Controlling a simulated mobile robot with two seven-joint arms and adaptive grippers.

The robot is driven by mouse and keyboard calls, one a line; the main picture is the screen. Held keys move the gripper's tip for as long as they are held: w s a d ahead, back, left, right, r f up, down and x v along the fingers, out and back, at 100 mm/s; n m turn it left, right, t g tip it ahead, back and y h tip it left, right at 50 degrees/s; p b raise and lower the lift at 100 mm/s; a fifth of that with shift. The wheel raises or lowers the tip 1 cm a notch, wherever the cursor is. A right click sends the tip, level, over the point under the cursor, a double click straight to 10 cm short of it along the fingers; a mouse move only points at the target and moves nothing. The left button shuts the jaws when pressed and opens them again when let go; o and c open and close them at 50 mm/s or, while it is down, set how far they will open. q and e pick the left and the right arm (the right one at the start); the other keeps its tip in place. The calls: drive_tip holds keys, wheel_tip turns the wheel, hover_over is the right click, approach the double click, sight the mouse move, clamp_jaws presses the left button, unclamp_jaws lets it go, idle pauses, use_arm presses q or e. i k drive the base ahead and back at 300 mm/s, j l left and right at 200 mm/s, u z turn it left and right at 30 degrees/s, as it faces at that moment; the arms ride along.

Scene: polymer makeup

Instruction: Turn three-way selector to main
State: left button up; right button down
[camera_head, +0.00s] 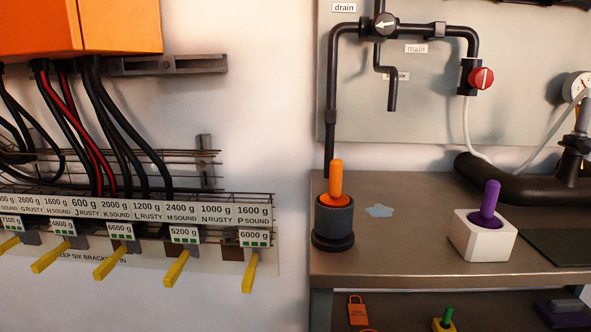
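The three-way selector (384,24) is a round dark knob with a white arrow, set in black piping on the grey wall panel at the top. Its arrow appears to point left. The "drain" label (344,7) is above and left of it. The "main" label (416,48) is below and right of it. A third label (402,76) is partly hidden by the downward pipe. Neither of my grippers is in view.
A red valve knob (481,78) sits right of the selector. On the grey bench (400,262) stand a black holder (334,222) with an orange handle and a white block (483,236) with a purple handle. An orange box (80,27) with cables hangs left.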

sight(383, 25)
drive_tip(key=k, duration=1.1)
